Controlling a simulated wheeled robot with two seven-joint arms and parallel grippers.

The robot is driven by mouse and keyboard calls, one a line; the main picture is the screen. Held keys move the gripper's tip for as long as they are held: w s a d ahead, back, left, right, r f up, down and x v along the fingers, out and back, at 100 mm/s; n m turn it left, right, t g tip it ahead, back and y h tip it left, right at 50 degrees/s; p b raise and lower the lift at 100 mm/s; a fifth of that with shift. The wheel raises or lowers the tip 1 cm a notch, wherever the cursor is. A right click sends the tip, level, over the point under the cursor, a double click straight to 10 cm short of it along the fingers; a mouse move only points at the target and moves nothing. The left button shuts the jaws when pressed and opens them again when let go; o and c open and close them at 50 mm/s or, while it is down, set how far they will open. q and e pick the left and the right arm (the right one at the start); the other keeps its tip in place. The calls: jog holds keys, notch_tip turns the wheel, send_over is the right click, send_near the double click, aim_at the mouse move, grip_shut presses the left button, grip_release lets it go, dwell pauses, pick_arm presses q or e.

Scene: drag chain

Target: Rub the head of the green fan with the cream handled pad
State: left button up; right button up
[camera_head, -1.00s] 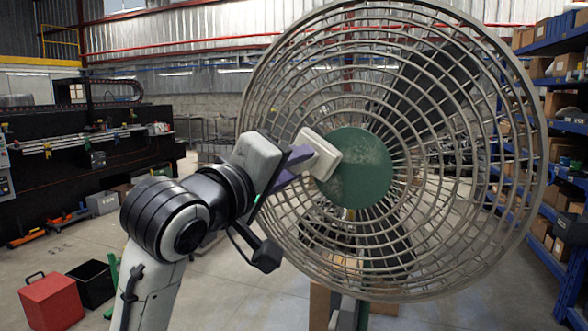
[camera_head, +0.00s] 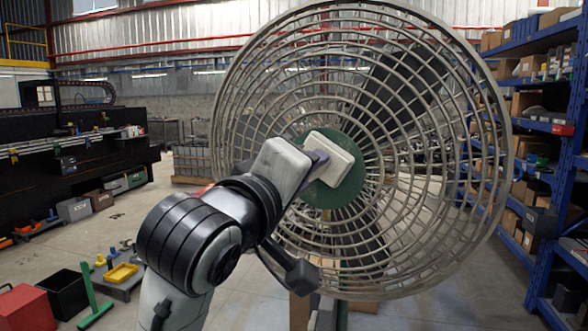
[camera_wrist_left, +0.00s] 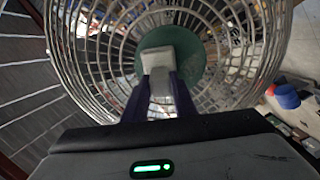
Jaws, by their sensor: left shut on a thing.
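The fan (camera_head: 480,130) has a large round wire cage and a green centre disc (camera_head: 318,192), facing me. My left gripper (camera_head: 316,164) is shut on the handle of the cream pad (camera_head: 330,158). The pad is in front of the green disc and covers its middle and upper part; I cannot tell if it touches. In the left wrist view the purple fingers hold the pad (camera_wrist_left: 160,68) from both sides, with the green disc (camera_wrist_left: 190,62) behind it. My right gripper is in neither view.
Blue shelves (camera_head: 560,150) with boxes stand at the right. A red box (camera_head: 38,308) and a black bin (camera_head: 66,292) are on the floor at lower left. A dark workbench (camera_head: 50,175) runs along the left. Open floor lies between the bench and the fan.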

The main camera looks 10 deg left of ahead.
pick_arm(q)
jog(key=shift+s+d, duration=0.2)
jog(key=shift+d, duration=0.65)
jog(key=shift+s+d, duration=0.15)
jog(key=shift+d, duration=0.75)
jog(key=shift+s+d, duration=0.2)
jog(key=shift+d, duration=0.65)
jog(key=shift+v, duration=3)
jog(key=shift+v, duration=1.45)
